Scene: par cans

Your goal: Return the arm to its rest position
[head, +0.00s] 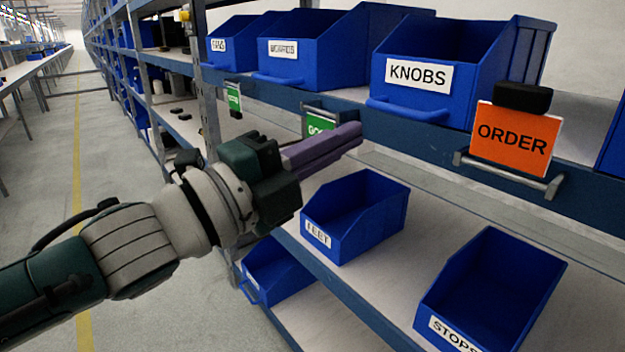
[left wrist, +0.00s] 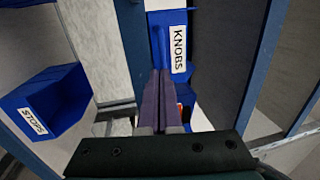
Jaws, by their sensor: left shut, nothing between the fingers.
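My left arm comes in from the left in the head view. Its left gripper (head: 350,138) has purple fingers held together with nothing between them. It is in front of the shelf, left of and below the KNOBS bin (head: 440,95). In the left wrist view the shut fingers (left wrist: 152,85) point toward the KNOBS bin (left wrist: 170,45). My right gripper is in neither view.
An orange ORDER card (head: 515,138) with a black block (head: 522,97) above it is on the shelf edge at right. The STOPS bin (head: 490,290) and FEET bin (head: 355,215) stand on the lower shelf. The aisle floor (head: 115,200) at left is clear.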

